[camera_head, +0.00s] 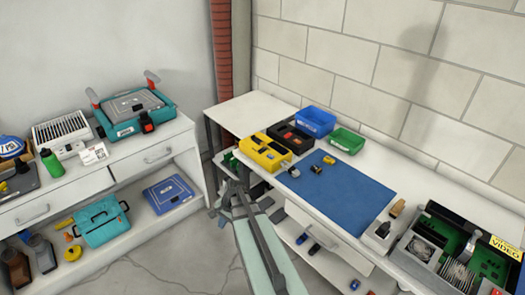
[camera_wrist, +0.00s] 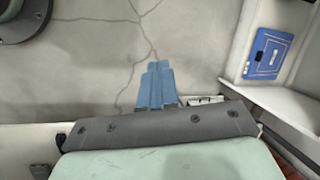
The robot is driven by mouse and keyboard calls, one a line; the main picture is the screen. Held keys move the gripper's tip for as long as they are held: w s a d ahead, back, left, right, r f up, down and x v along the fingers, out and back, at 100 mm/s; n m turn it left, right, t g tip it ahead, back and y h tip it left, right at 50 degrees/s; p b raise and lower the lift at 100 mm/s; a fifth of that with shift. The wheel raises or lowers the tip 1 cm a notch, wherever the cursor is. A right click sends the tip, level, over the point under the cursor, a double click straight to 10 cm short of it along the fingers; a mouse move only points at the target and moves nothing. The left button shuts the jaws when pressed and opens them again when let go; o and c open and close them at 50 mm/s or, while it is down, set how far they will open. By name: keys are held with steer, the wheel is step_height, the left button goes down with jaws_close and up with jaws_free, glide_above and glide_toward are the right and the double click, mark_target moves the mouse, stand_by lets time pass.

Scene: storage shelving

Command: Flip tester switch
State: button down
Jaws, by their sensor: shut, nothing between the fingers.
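My gripper (camera_wrist: 155,66) shows in the wrist view with its blue fingers together and empty, pointing down over the cracked floor. In the head view my arm reaches up from the bottom middle, left of the workbench (camera_head: 232,112), and its fingertips cannot be made out. A yellow box-shaped unit (camera_head: 262,153) with dark parts sits on the bench, apart from my arm. A small grey-white device with a dark top (camera_head: 380,233) stands near the bench's front right. Which of these is the tester is unclear, and no switch can be made out.
A blue mat (camera_head: 345,195) with small parts covers the bench middle. Blue (camera_head: 315,121) and green (camera_head: 347,140) bins stand behind it, and an open electronics case (camera_head: 470,235) is at right. A white cabinet (camera_head: 155,155) stands left. A blue case (camera_wrist: 267,54) lies on its lower shelf.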

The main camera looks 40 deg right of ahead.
steer(key=w+d+r+m+t+h, duration=0.1)
steer(key=w+d+r+m+t, duration=0.15)
steer(key=d+r, duration=0.5)
steer(key=w+d+r+m+t, duration=0.1)
steer(key=w+d+r+m, duration=0.25)
steer(key=d+r, duration=0.4)
step_height(320, 180, up, 16)
steer(key=r+m+t+h, duration=0.1)
steer(key=m+t+h, duration=0.1)
steer(key=m+t, duration=0.1)
glide_above(263, 151)
steer(key=a, duration=0.1)
steer(key=shift+a+f, duration=0.1)
steer(key=shift+f, duration=0.15)
steer(key=shift+d+f, duration=0.2)
steer(key=shift+f, duration=1.25)
steer(key=shift+d+f, duration=0.2)
steer(key=shift+f, duration=1.3)
steer(key=shift+d+f, duration=0.2)
steer(key=shift+f, duration=1.25)
steer(key=shift+d+f, duration=0.1)
steer(key=shift+f, duration=0.45)
steer(key=shift+r, duration=0.2)
steer(key=shift+r, duration=0.3)
steer(key=shift+r, duration=0.15)
steer(key=shift+a+r, duration=0.25)
steer(key=shift+r, duration=0.95)
steer(key=shift+a+r, duration=0.25)
steer(key=shift+r, duration=0.9)
